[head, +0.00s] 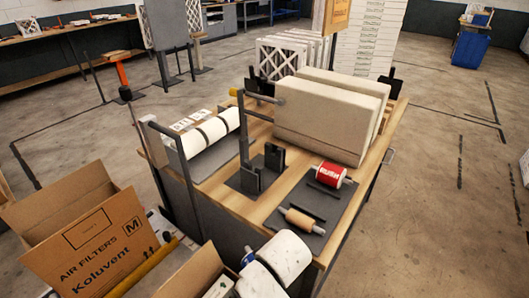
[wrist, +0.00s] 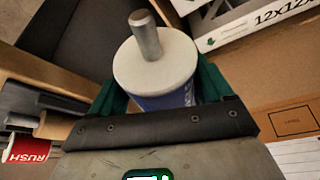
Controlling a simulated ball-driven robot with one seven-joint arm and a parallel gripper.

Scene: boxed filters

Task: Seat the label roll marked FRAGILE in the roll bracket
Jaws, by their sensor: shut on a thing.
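My gripper (wrist: 158,100) is shut on a blue label roll (wrist: 170,101) with a pale round end and a grey metal spindle stub. Its lettering is mostly hidden, so I cannot read its mark. In the head view, a bit of blue (head: 248,258) shows beside my white arm at the bottom; the fingers are hidden there. The bracket (head: 265,166), with two dark uprights on a dark plate, stands empty on the wooden bench, beyond the gripper. A red roll (head: 330,174) lies on a dark mat; in the wrist view its label reads RUSH (wrist: 28,148).
A bare tan roll (head: 300,217) lies near the red one. Large beige filter blocks (head: 320,125) stand behind the bracket. Grey posts (head: 190,170) and white rolls (head: 205,133) occupy the bench's left side. An open Koluvent carton (head: 95,245) stands at lower left.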

